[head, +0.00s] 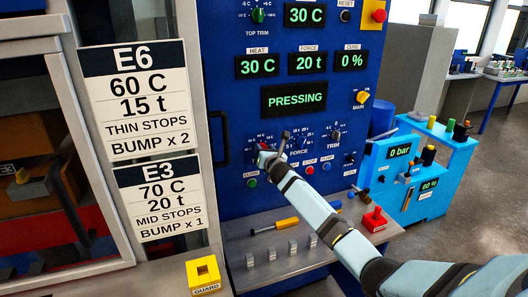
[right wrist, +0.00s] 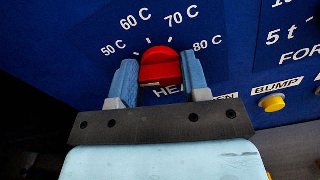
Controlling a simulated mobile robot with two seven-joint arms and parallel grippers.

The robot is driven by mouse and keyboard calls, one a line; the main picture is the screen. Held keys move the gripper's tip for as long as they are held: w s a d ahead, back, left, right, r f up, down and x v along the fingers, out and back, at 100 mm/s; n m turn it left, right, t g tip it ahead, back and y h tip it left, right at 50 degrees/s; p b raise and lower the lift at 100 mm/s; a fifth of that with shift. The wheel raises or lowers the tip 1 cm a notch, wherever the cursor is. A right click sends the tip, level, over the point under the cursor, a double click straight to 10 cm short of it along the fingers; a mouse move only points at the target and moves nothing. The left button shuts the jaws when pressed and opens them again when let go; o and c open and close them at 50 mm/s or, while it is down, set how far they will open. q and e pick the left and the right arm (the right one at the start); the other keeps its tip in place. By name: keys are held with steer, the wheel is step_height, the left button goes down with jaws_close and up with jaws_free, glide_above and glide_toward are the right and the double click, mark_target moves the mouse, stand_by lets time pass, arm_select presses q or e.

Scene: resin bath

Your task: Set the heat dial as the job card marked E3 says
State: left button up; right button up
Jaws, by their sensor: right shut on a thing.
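The job card marked E3 (head: 160,198) hangs at the left and reads 70 C, 20 t, MID STOPS, BUMP x 1. The red heat dial (right wrist: 160,66) is on the blue panel, with marks for 50, 60, 70 and 80 C around its top. I cannot tell which mark it points at. My right gripper (right wrist: 159,78) has one finger on each side of the dial and is shut on it. In the head view the right gripper (head: 264,154) mostly hides the dial. The HEAT display (head: 257,66) reads 30 C. My left gripper is not in view.
Card E6 (head: 140,98) hangs above E3. The FORCE display (head: 307,62) reads 20 t and another display (head: 294,99) reads PRESSING. A yellow BUMP button (right wrist: 272,103) sits right of the dial. A ledge below holds a yellow-handled tool (head: 285,223) and a red block (head: 375,219).

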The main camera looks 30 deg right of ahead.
steer(key=m, duration=0.3)
steer(key=shift+f+m, duration=0.1)
steer(key=shift+m, duration=0.3)
steer(key=shift+f+m+b, duration=0.15)
steer(key=shift+m+b, duration=0.1)
steer(key=shift+m, duration=4.75)
steer(key=shift+f+m+b, duration=0.1)
steer(key=shift+m+b, duration=0.15)
steer(key=shift+m, duration=4.75)
steer(key=o, duration=0.9)
steer(key=shift+s, duration=0.1)
